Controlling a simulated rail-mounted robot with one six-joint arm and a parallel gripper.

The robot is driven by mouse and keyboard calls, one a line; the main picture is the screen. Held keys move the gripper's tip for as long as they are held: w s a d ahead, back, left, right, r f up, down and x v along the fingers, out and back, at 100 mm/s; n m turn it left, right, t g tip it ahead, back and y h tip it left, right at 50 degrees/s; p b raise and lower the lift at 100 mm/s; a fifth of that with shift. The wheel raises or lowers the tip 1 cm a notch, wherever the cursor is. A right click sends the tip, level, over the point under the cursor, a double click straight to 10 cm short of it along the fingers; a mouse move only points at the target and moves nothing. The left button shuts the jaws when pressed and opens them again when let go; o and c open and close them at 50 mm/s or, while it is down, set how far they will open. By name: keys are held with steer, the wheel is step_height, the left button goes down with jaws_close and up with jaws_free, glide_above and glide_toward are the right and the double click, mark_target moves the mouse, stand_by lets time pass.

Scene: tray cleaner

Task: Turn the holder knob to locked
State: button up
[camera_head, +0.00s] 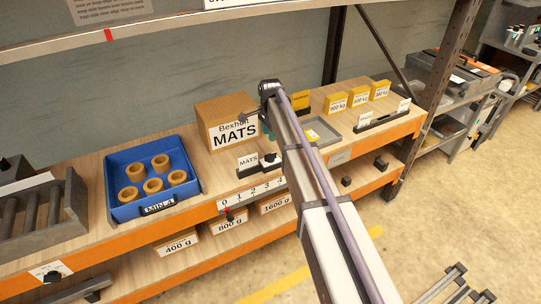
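Several knobs show, and I cannot tell for certain which is the holder knob. A small black-and-white fixture with a dark knob (270,160) stands beside the MATS card (248,160). A red-tipped pointer (229,214) is below the 0-to-4 scale (252,191). No lock marking is readable. My arm reaches up from the lower right. My gripper (245,118) appears small and dark before the mats box; its fingers are unclear.
The Bexholt MATS box (222,110) stands behind my gripper. A blue bin (112,190) with several tan rings is at left, near a grey roller rack (38,212). Yellow boxes (357,97) stand at right. An upper shelf (160,25) crosses above. Floor at right is mostly clear.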

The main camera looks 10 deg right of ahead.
mark_target(271, 154)
step_height(271, 154, down, 11)
steer(key=b, duration=1.1)
steer(key=shift+f, duration=0.1)
steer(key=shift+c, duration=0.2)
jaws_close()
